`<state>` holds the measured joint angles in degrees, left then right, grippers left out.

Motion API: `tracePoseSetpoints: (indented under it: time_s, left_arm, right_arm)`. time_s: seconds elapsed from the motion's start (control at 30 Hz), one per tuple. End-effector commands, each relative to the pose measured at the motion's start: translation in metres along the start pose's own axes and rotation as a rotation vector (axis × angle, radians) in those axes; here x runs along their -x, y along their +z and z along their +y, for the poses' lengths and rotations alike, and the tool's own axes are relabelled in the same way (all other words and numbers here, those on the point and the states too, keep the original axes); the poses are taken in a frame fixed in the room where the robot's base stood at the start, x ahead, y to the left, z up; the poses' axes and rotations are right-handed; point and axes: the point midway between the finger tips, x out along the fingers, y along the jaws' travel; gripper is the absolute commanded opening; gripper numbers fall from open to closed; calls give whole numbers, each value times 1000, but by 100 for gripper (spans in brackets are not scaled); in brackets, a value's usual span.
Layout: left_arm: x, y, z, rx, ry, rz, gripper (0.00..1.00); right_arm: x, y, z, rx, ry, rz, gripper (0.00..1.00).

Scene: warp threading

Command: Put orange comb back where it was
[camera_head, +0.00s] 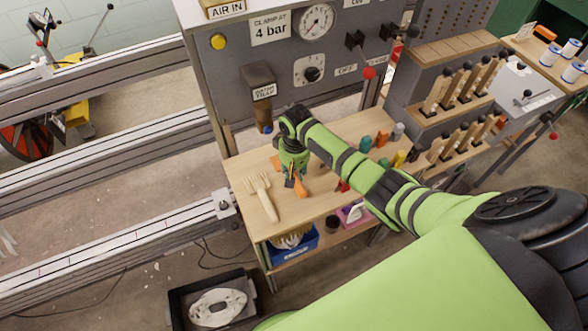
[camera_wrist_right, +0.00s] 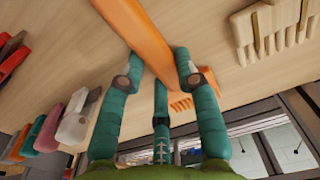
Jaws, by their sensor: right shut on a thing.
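The orange comb (camera_wrist_right: 150,40) is between the teal fingers of my right gripper (camera_wrist_right: 160,75) in the right wrist view. The fingers close around its long handle, and a row of orange teeth (camera_wrist_right: 181,104) shows behind them. In the head view my right gripper (camera_head: 293,178) points down over the wooden bench, and orange parts of the comb (camera_head: 301,188) show around its fingers. The gripper hides the comb's middle. I cannot tell whether the comb touches the bench. My left gripper is in neither view.
A pale wooden comb (camera_head: 264,197) lies on the bench (camera_head: 236,165) left of the gripper. Several coloured pieces stand to the right, including a green one (camera_head: 365,144). A grey panel with a gauge (camera_head: 317,20) rises behind. A blue bin (camera_head: 296,243) sits below.

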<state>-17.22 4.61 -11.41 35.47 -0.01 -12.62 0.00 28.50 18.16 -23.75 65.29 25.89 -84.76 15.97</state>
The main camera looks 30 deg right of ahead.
Motion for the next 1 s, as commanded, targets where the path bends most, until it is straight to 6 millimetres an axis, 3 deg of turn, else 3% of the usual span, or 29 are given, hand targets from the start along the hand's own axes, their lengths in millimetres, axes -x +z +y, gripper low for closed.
tracePoseSetpoints:
  time_s: [0.27,0.3,0.37,0.73,0.87,1.0]
  left_arm:
    - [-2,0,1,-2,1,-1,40]
    - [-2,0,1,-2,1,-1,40]
    - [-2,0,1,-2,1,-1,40]
    - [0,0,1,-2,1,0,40]
    - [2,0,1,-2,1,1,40]
    - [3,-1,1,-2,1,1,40]
  right_arm:
    - [-3,0,0,0,-1,1,0]
    - [-4,0,0,0,0,1,36]
    - [-3,0,0,0,0,1,56]
    - [0,0,0,0,0,1,56]
    - [14,-1,0,0,-2,4,56]
    - [42,-2,0,2,-1,7,56]
